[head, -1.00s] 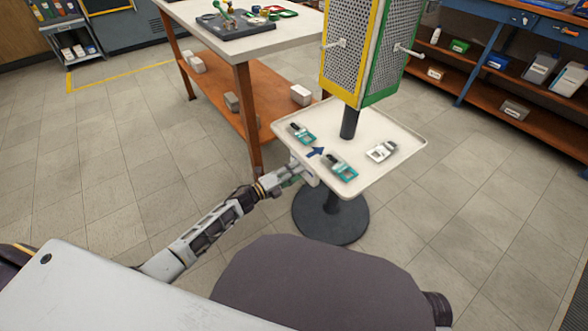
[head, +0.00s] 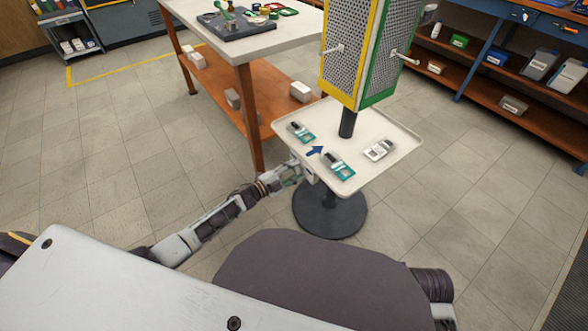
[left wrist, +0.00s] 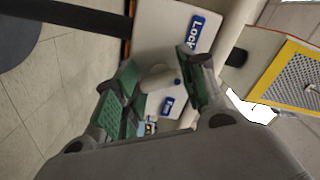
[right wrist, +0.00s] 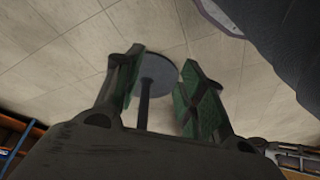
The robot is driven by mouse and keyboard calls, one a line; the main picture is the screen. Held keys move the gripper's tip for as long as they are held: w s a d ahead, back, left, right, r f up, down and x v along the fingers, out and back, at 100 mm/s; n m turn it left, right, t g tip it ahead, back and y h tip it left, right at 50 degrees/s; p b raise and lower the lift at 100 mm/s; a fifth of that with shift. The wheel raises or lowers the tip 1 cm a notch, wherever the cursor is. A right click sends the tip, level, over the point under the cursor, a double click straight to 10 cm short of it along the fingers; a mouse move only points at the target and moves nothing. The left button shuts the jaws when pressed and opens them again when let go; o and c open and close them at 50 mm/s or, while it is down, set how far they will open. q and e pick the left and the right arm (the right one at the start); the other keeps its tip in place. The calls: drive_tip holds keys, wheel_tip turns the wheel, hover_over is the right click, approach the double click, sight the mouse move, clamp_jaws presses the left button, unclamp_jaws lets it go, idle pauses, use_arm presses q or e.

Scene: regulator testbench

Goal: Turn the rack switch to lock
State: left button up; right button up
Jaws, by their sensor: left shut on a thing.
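The rack switch is a pale rounded knob (left wrist: 158,78) on a white plate (left wrist: 160,32) in the left wrist view. A blue "Lock" label (left wrist: 195,34) is at one end of the plate and a second blue label (left wrist: 167,106), too small to read surely, is at the other. My left gripper (left wrist: 158,70) has its green pads on either side of the knob and is shut on it. In the head view my left gripper (head: 294,174) is at the near left edge of the tray (head: 372,186), largely hiding the switch. My right gripper (right wrist: 160,72) is open and empty.
A workbench (head: 245,60) stands behind at left. Floor at right is clear.

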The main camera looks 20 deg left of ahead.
use_arm(q)
drive_tip(key=n+p, duration=0.1)
drive_tip(key=n, duration=0.2)
use_arm(e)
drive_tip(key=shift+d+f+g, duration=0.15)
drive_tip(key=shift+f+g, duration=0.15)
drive_tip(key=shift+f, duration=0.65)
drive_tip(key=shift+w, duration=0.2)
use_arm(q)
drive_tip(key=o, duration=1)
use_arm(e)
drive_tip(key=shift+s, duration=0.15)
drive_tip(key=shift+s, duration=0.15)
use_arm(q)
drive_tip(key=shift+s, duration=0.1)
